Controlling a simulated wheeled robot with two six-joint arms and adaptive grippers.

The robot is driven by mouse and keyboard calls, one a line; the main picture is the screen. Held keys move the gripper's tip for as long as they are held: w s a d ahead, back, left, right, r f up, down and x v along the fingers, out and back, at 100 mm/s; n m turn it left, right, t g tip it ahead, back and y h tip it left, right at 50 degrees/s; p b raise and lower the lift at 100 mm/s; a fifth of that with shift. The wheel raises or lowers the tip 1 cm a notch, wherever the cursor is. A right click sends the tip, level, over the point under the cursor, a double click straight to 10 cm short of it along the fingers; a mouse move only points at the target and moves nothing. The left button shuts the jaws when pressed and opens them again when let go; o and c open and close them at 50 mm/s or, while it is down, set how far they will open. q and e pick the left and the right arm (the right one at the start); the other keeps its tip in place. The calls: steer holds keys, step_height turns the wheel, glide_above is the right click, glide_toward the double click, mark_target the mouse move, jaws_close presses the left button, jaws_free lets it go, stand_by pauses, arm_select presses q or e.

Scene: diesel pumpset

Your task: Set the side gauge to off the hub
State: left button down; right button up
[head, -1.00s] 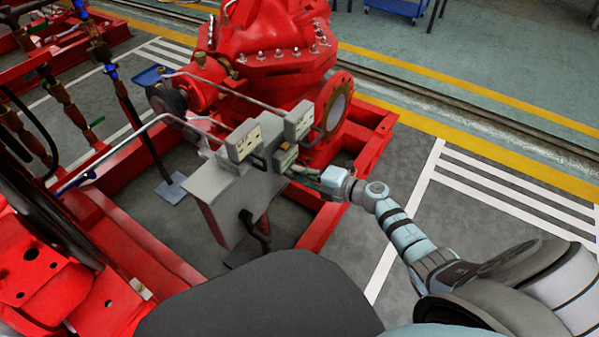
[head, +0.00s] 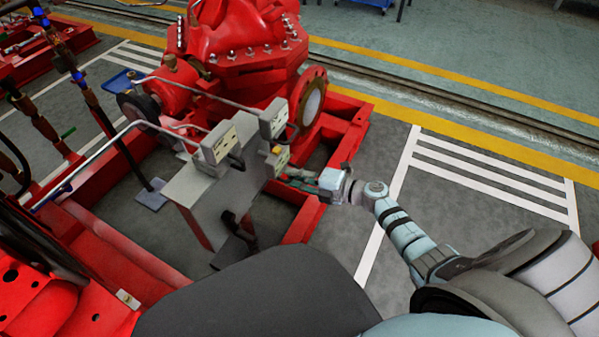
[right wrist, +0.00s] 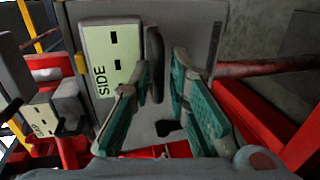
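The side gauge is a grey box with a pale face, two dark slots and the word SIDE (right wrist: 112,58), in the right wrist view. In the head view it appears as a small yellowish box (head: 277,160) on the right of the grey bracket. My right gripper (right wrist: 160,75) is open in front of it, its two teal fingers apart. A dark upright handle or lever (right wrist: 154,62) shows between the fingers; I cannot tell whether they touch it. In the head view the right gripper (head: 300,178) is just right of the box. No hub can be clearly identified. My left gripper is not in view.
Two other pale-faced boxes, left (head: 214,144) and upper (head: 274,118), stand on the grey bracket (head: 195,195) with metal tubes. The red pump (head: 240,45) is behind. The red base frame (head: 305,215) runs below my right arm. Open floor lies to the right.

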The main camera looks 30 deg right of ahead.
steer(key=v, duration=1.2)
